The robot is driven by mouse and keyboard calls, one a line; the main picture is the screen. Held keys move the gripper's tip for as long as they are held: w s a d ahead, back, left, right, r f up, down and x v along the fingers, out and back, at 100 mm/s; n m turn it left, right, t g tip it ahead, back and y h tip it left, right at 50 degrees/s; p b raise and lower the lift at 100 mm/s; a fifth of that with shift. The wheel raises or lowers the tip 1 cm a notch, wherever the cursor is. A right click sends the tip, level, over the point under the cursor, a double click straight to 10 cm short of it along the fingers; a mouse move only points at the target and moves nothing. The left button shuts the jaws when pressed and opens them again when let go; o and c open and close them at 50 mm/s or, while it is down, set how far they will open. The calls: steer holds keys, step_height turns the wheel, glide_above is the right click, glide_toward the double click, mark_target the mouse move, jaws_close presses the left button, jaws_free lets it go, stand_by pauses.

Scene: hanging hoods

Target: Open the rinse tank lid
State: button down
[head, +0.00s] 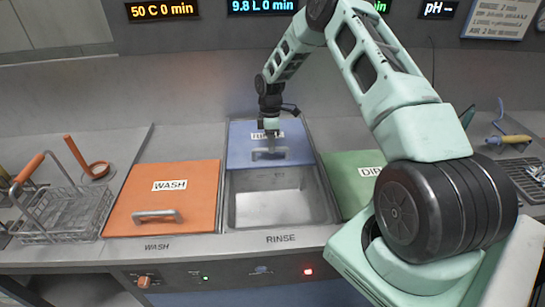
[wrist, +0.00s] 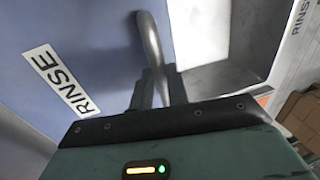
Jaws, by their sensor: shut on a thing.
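The blue rinse lid (head: 243,151) covers the back part of the rinse tank (head: 278,207). The front part of the tank is uncovered and shows an empty metal basin. I cannot tell whether the lid lies flat or is tilted. My gripper (head: 271,137) is at the lid's grey bar handle (head: 262,155), near the lid's front edge. In the wrist view the lid (wrist: 95,40) carries its RINSE label, and my gripper (wrist: 158,78) is shut on the curved handle (wrist: 152,42). Part of the handle is hidden between the fingers.
The orange wash lid (head: 180,196) is closed at left, beside a wire basket (head: 65,212). A green lid (head: 345,170) lies at right, partly behind my arm. Tools and a drain grate (head: 525,175) are at far right. A wall stands behind the counter.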

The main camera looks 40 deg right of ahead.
steer(key=shift+w+d, duration=0.4)
steer(key=shift+w, duration=0.2)
steer(key=c, duration=1.4)
jaws_free()
steer(key=shift+o, duration=0.2)
step_height(320, 180, up, 17)
steer(key=w+d+b, duration=0.1)
steer(key=w+b, duration=0.1)
steer(key=b, duration=0.2)
steer(key=shift+w+d, duration=0.35)
steer(key=shift+d, duration=0.05)
